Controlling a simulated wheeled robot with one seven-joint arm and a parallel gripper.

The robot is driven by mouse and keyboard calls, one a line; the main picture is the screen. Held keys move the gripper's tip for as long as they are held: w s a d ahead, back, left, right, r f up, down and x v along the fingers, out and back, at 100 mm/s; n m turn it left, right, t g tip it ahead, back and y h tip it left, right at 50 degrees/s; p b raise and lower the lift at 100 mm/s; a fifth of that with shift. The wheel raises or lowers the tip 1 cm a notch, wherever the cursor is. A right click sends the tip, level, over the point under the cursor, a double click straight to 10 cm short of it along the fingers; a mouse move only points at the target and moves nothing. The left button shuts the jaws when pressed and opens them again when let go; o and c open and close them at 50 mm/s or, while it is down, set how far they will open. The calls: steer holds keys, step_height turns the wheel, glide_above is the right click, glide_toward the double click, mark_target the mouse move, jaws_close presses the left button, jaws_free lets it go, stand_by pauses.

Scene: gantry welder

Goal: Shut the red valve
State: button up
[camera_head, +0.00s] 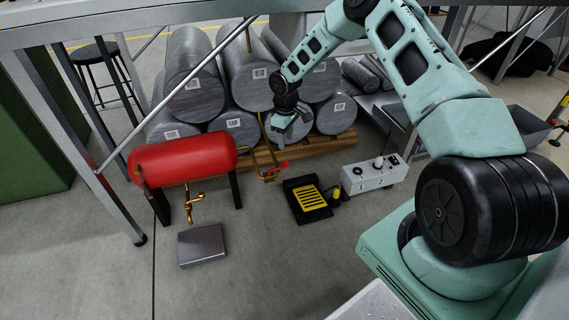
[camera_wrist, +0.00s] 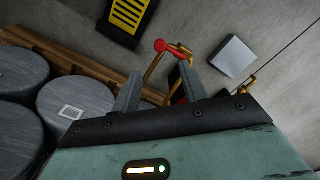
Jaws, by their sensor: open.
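The red valve handle (camera_head: 280,165) sits on a brass pipe (camera_head: 270,174) to the right of the red tank (camera_head: 190,158). In the wrist view the handle (camera_wrist: 161,45) shows at the top middle, on the brass pipe (camera_wrist: 180,49). My gripper (camera_head: 284,124) hangs above the handle in the head view, in front of the grey cylinders. In the wrist view my gripper (camera_wrist: 158,76) is open, with nothing between its fingers. The handle appears beyond the fingertips, apart from them. Part of the tank is hidden behind the right finger there.
Several grey cylinders (camera_head: 247,75) are stacked on wooden beams (camera_head: 318,144) behind the valve. A black pedal with a yellow grille (camera_head: 307,199) and a grey control box (camera_head: 374,177) stand to its right. A metal plate (camera_head: 202,245) lies on open floor in front.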

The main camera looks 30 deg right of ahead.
mark_target(286, 162)
step_height(286, 162, down, 11)
steer(key=b, duration=0.3)
steer(key=shift+r, duration=0.15)
jaws_close()
